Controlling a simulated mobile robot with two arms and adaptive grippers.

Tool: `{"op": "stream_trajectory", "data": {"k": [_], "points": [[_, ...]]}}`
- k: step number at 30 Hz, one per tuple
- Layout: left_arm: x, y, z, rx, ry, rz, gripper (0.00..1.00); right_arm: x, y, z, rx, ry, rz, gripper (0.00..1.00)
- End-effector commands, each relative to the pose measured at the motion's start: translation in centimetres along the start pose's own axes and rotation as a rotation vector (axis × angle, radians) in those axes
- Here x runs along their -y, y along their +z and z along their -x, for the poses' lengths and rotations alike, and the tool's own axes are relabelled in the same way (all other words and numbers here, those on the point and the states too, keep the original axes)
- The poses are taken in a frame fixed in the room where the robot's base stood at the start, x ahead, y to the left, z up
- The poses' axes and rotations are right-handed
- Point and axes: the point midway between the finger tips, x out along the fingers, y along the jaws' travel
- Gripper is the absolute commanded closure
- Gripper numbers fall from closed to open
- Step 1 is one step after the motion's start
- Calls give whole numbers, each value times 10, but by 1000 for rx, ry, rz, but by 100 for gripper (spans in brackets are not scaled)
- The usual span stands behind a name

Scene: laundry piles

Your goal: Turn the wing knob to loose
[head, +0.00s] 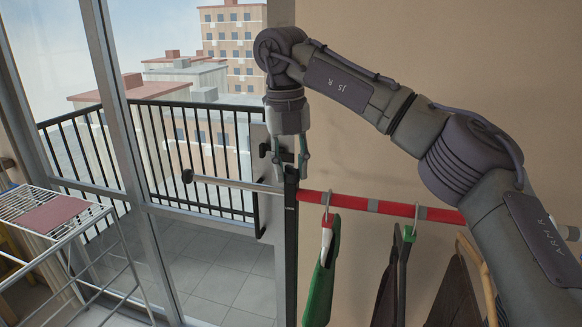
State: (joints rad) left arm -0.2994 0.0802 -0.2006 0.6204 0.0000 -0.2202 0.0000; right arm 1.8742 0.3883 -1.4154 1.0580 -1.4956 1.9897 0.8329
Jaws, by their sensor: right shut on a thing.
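My right gripper (291,165) points down over the top of the dark upright post (291,235) of a garment rail. Its fingers are closed around a small dark part at the post's top, which looks like the wing knob (287,157). The fingers hide much of it, so I cannot tell which way its wings point. The rail's bar passes by the post just below the fingers. My left gripper is not in view.
The red bar (390,208) carries several hangers with clothes, including a green garment (322,270). A thin silver rod (235,184) with a black end cap sticks out left before the glass door. A white drying rack (60,225) stands at far left.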

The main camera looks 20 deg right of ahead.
Motion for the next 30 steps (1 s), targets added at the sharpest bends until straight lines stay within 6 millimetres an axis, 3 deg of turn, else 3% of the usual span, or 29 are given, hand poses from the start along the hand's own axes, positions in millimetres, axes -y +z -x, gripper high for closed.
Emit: {"op": "stream_trajectory", "data": {"k": [23, 24, 28, 30], "points": [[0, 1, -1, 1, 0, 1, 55, 0, 0, 0, -7, 0, -102, 100], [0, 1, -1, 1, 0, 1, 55, 0, 0, 0, -7, 0, -101, 64], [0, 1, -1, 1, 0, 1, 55, 0, 0, 0, -7, 0, -101, 43], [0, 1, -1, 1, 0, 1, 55, 0, 0, 0, -7, 0, -101, 43]]}}
